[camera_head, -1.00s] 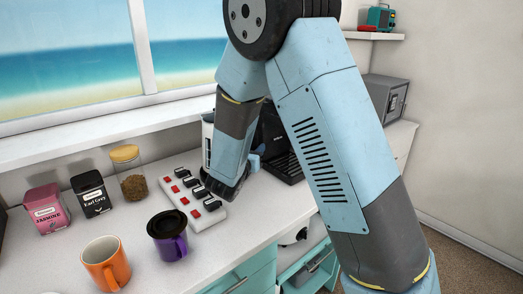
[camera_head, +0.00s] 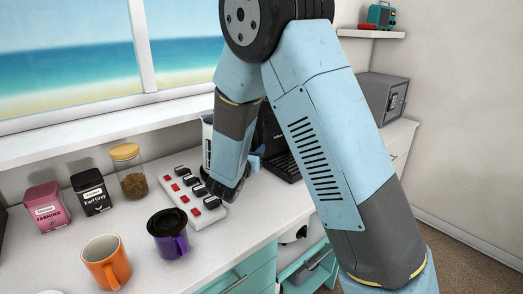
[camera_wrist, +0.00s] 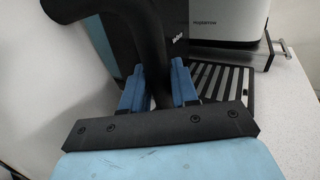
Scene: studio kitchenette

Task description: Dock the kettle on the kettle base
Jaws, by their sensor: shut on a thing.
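In the wrist view, the two blue fingers of my gripper (camera_wrist: 159,88) are shut on a thick black curved handle (camera_wrist: 150,35), the kettle's. A bit of blue finger (camera_head: 257,160) shows right of my wrist. I cannot make out the kettle base in either view, nor tell whether the kettle touches anything beneath it.
A power strip with red switches (camera_head: 187,197) lies in front. A purple mug (camera_head: 170,240), orange mug (camera_head: 106,266), tins and jar (camera_head: 130,180) stand left.

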